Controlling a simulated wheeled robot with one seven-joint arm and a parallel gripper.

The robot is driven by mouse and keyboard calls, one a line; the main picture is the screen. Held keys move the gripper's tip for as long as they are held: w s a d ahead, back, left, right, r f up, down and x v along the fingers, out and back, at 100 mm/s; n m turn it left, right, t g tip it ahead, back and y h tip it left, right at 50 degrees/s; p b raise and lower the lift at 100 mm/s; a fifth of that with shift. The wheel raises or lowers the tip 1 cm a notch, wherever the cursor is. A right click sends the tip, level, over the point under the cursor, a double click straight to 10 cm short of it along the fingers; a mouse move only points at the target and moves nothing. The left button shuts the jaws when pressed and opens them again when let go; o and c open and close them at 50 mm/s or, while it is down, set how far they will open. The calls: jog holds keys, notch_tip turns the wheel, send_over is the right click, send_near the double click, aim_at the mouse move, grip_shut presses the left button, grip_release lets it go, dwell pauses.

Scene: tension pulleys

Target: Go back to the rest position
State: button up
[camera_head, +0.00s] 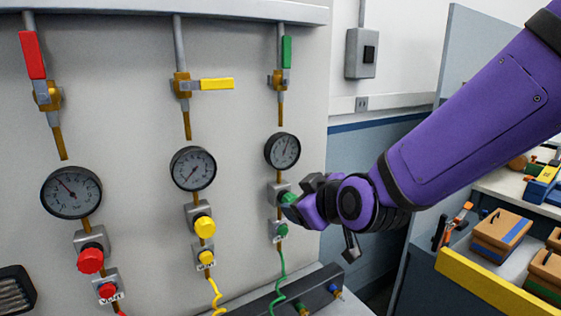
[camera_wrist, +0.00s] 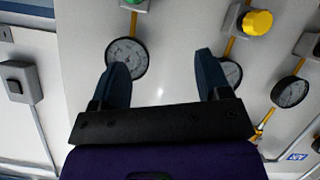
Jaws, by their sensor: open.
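My gripper (camera_head: 306,200) is at the right of the panel in the head view, close to the green regulator knob (camera_head: 288,198) and partly covering it. In the wrist view, its two dark fingers (camera_wrist: 160,62) are apart, with only bare panel between them. The green knob (camera_wrist: 134,3) is at the top edge there, beyond the fingers. The left finger overlaps one gauge (camera_wrist: 127,57), and the right finger overlaps another gauge (camera_wrist: 232,74). My purple arm reaches in from the upper right. Whether the gripper touches the panel is hidden.
The panel has a red handle (camera_head: 32,55) and green handle (camera_head: 287,52) upright, and a yellow handle (camera_head: 217,84) sideways. Red (camera_head: 90,261) and yellow (camera_head: 205,227) knobs stick out. Wooden boxes (camera_head: 502,228) stand at right, behind a yellow edge (camera_head: 484,284).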

jog(key=s+d+r+m+g+h, duration=0.1)
jog(key=s+d+r+m+h, duration=0.15)
jog(key=d, duration=0.55)
jog(key=s+d+r+m+g+h, duration=0.1)
jog(key=s+d+r+m+g, duration=0.15)
jog(key=d, duration=0.45)
jog(key=s+d+r+m+g+h, duration=0.2)
jog(key=s+d+m, duration=0.3)
jog(key=s+d, duration=0.6)
jog(key=s, duration=0.3)
jog(key=shift+s+g+h, duration=0.25)
jog(key=shift+g+h, duration=0.1)
jog(key=shift+c, duration=0.4)
